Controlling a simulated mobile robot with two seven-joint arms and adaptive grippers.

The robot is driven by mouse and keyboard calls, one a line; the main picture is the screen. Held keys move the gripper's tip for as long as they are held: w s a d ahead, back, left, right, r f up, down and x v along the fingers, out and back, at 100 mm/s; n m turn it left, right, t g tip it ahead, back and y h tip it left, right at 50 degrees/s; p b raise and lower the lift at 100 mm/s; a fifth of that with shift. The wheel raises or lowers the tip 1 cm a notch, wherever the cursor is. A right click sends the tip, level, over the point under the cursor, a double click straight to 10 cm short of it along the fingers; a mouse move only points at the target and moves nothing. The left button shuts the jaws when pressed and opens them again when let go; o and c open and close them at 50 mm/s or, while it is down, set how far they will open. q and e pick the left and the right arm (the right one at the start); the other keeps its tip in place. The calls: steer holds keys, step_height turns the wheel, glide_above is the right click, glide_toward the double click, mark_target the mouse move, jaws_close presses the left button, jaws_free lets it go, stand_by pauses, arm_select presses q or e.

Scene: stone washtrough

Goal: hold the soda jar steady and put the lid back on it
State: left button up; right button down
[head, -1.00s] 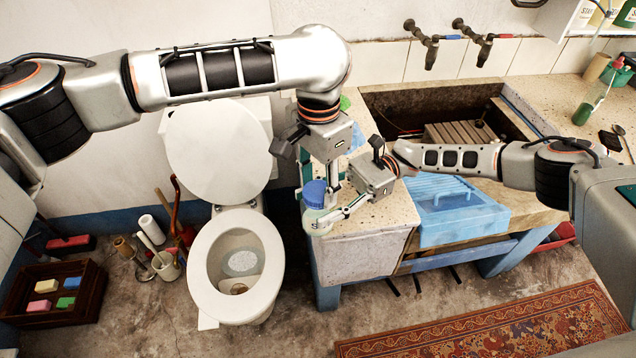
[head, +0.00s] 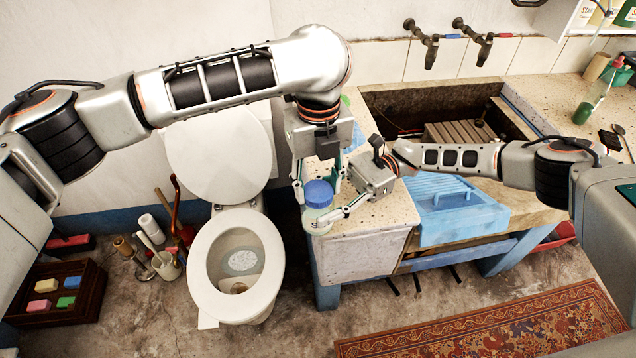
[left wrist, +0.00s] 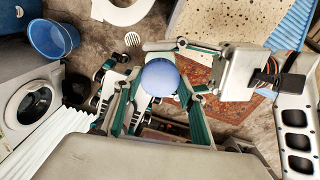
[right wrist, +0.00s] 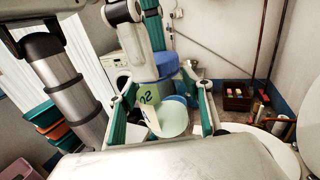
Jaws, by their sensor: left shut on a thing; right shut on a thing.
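The soda jar (head: 319,222) is a pale see-through jar held upright at the front left corner of the stone counter. My right gripper (head: 328,217) is shut on its body from the right. In the right wrist view the jar's label and pale body (right wrist: 172,120) show between the fingers. The blue lid (head: 318,194) is at the top of the jar, and my left gripper (head: 318,186) is shut on it from above. The lid also shows in the left wrist view (left wrist: 160,77). Whether the lid is fully seated cannot be told.
The counter (head: 385,212) lies right of the jar, with a blue draining tray (head: 462,208) and sunken basin (head: 440,112). A toilet (head: 238,265) stands to the left. Brushes in a holder (head: 166,264) and a crate of sponges (head: 85,292) are on the floor.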

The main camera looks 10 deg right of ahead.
arm_select(q)
steer(key=m, duration=0.3)
steer(key=shift+m, duration=0.4)
steer(key=o, duration=1.3)
step_height(320, 180, up, 12)
